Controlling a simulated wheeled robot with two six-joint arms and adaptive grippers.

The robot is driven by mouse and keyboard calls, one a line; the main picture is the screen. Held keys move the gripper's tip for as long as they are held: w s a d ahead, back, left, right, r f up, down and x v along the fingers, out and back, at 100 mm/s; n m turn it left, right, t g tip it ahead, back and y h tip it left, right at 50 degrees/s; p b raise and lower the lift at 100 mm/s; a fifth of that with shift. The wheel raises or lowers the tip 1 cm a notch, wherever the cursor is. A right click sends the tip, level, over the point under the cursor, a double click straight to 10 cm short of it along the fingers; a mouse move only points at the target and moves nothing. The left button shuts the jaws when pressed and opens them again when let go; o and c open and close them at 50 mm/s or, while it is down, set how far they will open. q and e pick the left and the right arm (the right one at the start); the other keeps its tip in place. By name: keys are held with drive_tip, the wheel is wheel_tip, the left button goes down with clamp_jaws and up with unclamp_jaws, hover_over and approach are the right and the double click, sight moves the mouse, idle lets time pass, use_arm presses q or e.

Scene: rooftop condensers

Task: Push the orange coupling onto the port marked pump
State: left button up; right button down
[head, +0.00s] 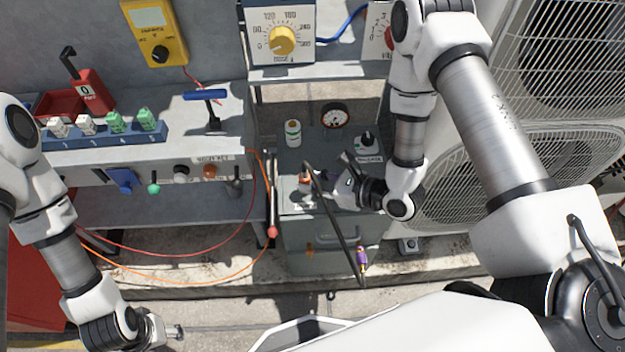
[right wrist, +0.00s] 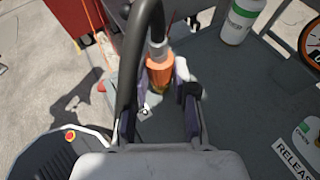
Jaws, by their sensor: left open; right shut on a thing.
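The orange coupling (right wrist: 160,73) is between the fingers of my right gripper (right wrist: 164,85) in the right wrist view. The gripper is shut on it. In the head view the coupling (head: 304,178) shows small at the tip of my right gripper (head: 314,180), above the grey cabinet top. A black hose runs close by the gripper, and a purple coupling (head: 362,260) hangs low in front of the cabinet. I cannot read a pump marking, so I cannot tell which port it is. My left gripper (head: 172,331) is open and empty at the lower left, away from the coupling.
The grey cabinet (head: 330,232) carries a white bottle (head: 293,134), a round gauge (head: 335,115) and a labelled release part (head: 367,143). The bench (head: 200,130) at left has several coloured fittings along its front. Condenser units (head: 565,150) stand at right. Loose red and orange cables hang below the bench.

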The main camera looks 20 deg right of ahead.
drive_tip(key=shift+f+b, duration=0.4)
drive_tip(key=shift+f, duration=0.1)
idle(0.5)
drive_tip(key=c, duration=0.8)
unclamp_jaws()
drive_tip(key=shift+c, duration=0.2)
wheel_tip(320, 180, up, 8)
drive_tip(key=p, duration=0.6)
drive_tip(key=shift+f, duration=0.2)
